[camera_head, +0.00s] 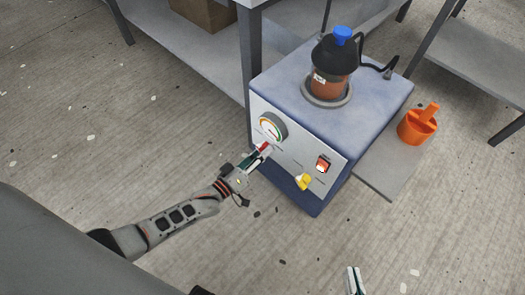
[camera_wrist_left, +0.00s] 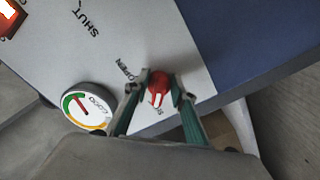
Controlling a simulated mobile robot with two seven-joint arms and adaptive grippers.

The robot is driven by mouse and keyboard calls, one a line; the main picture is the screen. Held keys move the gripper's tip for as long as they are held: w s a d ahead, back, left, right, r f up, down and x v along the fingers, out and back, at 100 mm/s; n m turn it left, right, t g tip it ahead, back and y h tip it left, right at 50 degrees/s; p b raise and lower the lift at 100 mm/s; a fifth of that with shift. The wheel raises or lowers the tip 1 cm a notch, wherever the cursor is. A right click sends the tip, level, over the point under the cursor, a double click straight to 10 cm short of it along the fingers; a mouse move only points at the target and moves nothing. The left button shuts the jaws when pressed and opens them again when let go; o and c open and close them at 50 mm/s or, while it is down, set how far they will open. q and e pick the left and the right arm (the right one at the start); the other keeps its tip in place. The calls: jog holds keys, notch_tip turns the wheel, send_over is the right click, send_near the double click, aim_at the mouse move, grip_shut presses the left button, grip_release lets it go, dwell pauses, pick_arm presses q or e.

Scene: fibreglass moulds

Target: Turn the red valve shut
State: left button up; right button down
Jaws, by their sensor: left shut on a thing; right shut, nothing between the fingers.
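The red valve (camera_head: 263,147) is a small red knob on the pale front panel of the blue machine, below the gauge. My left gripper (camera_head: 258,157) reaches it from the left. In the left wrist view, the red valve (camera_wrist_left: 158,86) sits between the two green-padded fingers of the left gripper (camera_wrist_left: 160,92), which are shut on it. A white mark shows on the knob. The word OPEN is printed beside it; a second label is mostly hidden by the fingers. My right gripper (camera_head: 354,281) shows only at its tip at the bottom edge, shut and empty, away from the machine.
A black-lidded pot (camera_head: 333,80) stands on the machine (camera_head: 378,107). An orange container (camera_head: 417,126) is to its right. Grey tables stand behind; the floor in front is clear.

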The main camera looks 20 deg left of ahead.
pick_arm(q)
jog(key=shift+f, duration=0.1)
dwell(0.3)
jog(key=o, duration=1.1)
jog(key=v, duration=1.2)
